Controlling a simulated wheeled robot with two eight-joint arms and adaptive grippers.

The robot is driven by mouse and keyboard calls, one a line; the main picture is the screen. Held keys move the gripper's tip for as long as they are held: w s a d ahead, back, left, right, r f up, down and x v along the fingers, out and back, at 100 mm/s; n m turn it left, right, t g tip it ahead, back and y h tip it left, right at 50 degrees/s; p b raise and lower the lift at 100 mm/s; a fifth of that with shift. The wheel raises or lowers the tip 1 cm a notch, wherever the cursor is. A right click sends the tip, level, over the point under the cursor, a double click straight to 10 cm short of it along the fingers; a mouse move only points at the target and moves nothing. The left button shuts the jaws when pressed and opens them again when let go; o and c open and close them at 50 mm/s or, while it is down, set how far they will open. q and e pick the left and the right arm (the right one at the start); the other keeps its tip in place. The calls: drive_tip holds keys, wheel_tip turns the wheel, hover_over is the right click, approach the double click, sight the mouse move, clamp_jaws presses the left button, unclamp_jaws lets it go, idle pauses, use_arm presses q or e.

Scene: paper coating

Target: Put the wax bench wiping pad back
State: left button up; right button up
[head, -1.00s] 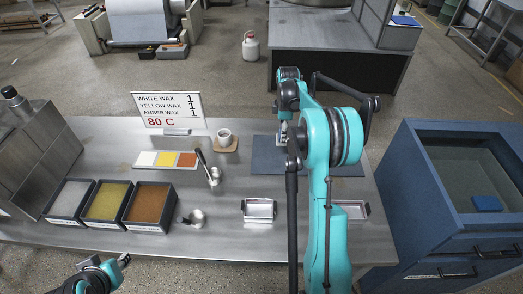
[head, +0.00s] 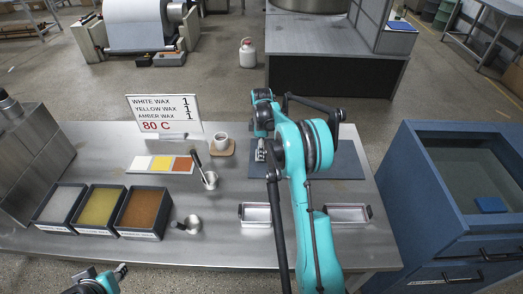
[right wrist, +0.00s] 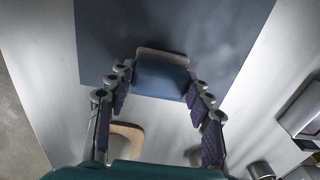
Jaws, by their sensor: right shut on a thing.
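The wiping pad (right wrist: 162,78), a blue block with a grey edge, shows between the fingers of my right gripper (right wrist: 160,92) in the right wrist view. The right gripper is shut on it, over the blue-grey mat (right wrist: 220,30) near one mat edge. I cannot tell whether the pad touches the mat. In the head view, my right gripper (head: 261,152) is over the left end of the mat (head: 345,160), and the arm hides part of the mat. My left gripper (head: 120,271) is low at the left, off the bench's front edge; its opening is unclear.
Metal trays (head: 257,214) (head: 347,213), a ladle pot (head: 210,181), a small pan (head: 192,224) and wax bins (head: 143,210) occupy the bench. A blue cabinet (head: 440,200) holding a blue block (head: 490,204) stands right.

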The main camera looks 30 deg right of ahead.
drive_tip(key=o, duration=0.7)
drive_tip(key=shift+f, duration=0.15)
drive_tip(key=shift+c, duration=0.2)
drive_tip(key=o, duration=0.5)
drive_tip(key=shift+c, duration=0.2)
